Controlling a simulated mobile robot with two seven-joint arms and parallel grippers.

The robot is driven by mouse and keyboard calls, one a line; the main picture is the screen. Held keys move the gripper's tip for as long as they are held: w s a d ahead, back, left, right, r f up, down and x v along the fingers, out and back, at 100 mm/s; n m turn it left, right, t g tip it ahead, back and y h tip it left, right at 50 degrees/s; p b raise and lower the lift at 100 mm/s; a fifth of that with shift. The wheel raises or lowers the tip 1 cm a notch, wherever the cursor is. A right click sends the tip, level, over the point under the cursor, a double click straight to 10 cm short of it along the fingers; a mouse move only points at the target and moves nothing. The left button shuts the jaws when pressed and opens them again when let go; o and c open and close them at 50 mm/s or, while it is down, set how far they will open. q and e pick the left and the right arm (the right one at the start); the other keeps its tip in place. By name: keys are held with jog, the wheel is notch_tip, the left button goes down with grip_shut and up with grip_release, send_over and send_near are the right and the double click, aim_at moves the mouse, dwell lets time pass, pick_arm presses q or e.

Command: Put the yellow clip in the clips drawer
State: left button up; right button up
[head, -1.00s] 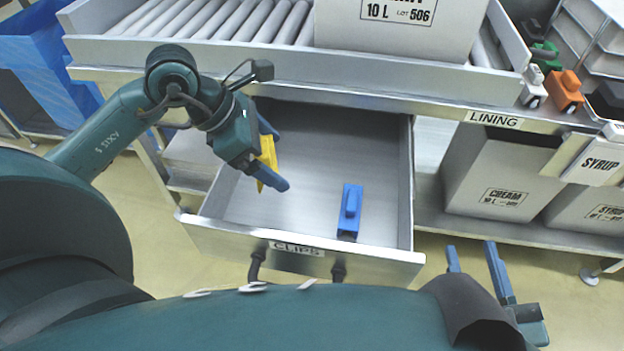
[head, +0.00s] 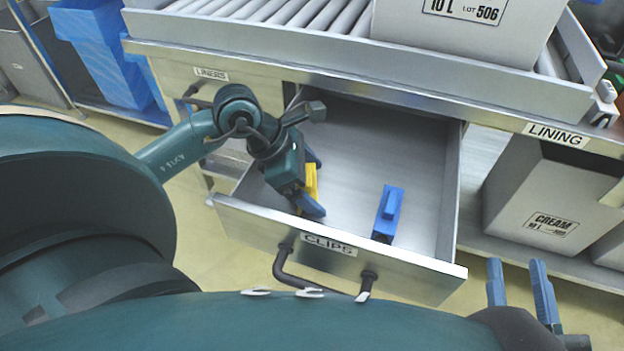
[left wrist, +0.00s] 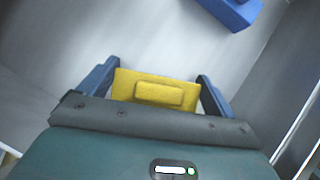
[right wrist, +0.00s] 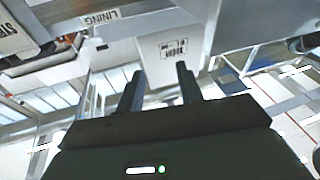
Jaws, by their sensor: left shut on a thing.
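The yellow clip (head: 309,184) is between the fingers of my left gripper (head: 313,186), over the left part of the open clips drawer (head: 342,253). In the left wrist view the yellow clip (left wrist: 155,90) spans the gap between the two blue fingers, which are shut on it. The drawer floor shows beyond it; I cannot tell whether the clip touches the floor. The drawer front carries a CLIPS label. My right gripper (head: 522,284) is at the lower right of the head view, outside the drawer, with its fingers apart and nothing between them.
A blue clip (head: 388,213) lies in the right part of the drawer. A roller conveyor with a white box (head: 465,30) is above the drawer. A LINERS drawer (head: 212,74) is at the left. A CREAM box (head: 550,200) stands on the lower shelf at the right.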

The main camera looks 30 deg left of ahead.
pick_arm(q)
jog(key=o, duration=0.7)
jog(key=shift+a+r+p, duration=0.15)
jog(key=shift+r+p, duration=0.15)
jog(key=p+v, duration=0.2)
jog(key=v, duration=0.9)
jog(key=shift+s+r+p, duration=0.2)
jog(key=shift+r+p, duration=0.05)
jog(key=shift+p, duration=0.15)
pick_arm(e)
jog(key=shift+s+d+n+h, duration=0.15)
jog(key=shift+d+n+h, duration=0.15)
jog(key=shift+n, duration=0.1)
jog(key=shift+f, duration=0.1)
